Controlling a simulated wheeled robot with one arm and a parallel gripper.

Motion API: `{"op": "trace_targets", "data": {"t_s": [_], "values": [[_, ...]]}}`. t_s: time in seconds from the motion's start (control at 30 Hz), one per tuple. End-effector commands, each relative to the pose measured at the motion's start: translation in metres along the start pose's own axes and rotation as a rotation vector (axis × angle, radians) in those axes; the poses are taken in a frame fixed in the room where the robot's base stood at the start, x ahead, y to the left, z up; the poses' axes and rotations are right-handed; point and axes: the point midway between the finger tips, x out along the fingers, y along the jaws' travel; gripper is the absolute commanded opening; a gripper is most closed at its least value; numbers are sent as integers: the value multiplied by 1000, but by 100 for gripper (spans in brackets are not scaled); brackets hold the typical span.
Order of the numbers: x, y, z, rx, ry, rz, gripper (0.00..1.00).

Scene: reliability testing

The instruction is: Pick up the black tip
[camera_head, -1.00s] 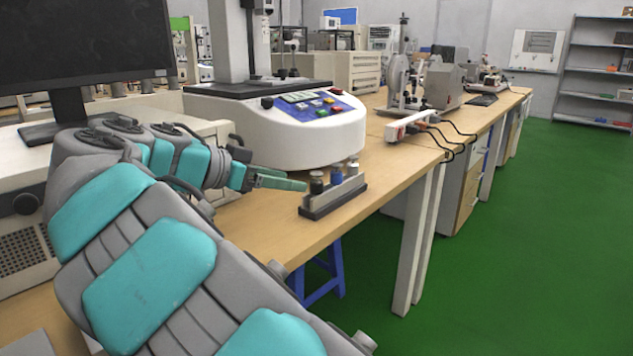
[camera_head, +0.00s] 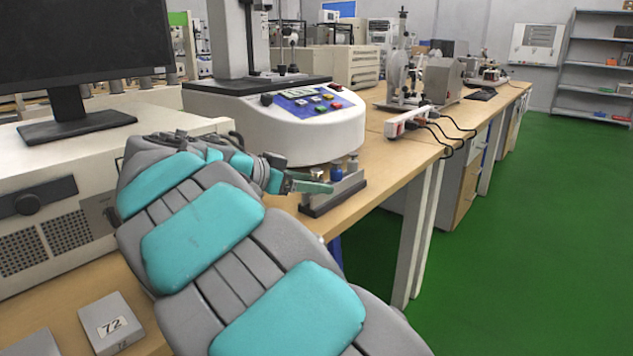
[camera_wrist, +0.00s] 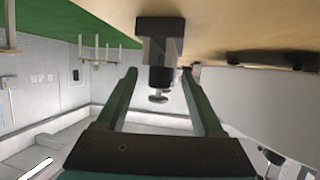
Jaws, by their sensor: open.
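A small dark rack (camera_head: 333,197) stands near the front edge of the wooden table, holding a row of small upright tips. The blue tip (camera_head: 336,173) and a grey tip (camera_head: 352,163) show in the head view. The black tip, at the row's near left end, is mostly hidden there behind my gripper (camera_head: 312,187). In the wrist view, which looks upside down, the black tip (camera_wrist: 160,76) with its metal knob appears between the two open green fingers of my gripper (camera_wrist: 160,73). Gaps show on both sides of it. The rack's end (camera_wrist: 148,26) is beyond the fingertips.
A white tester (camera_head: 290,130) with a button panel stands just behind the rack. A monitor (camera_head: 80,45) and a beige instrument (camera_head: 60,190) are at the left. A power strip (camera_head: 408,121) lies farther right. Open green floor (camera_head: 500,230) is beyond the table edge.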

Motion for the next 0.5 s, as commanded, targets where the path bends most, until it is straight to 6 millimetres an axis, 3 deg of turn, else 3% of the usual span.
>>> {"op": "trace_targets", "data": {"t_s": [0.1, 0.5], "values": [[0, 0, 0, 0, 0, 0, 67], [0, 0, 0, -1, 0, 1, 22]]}}
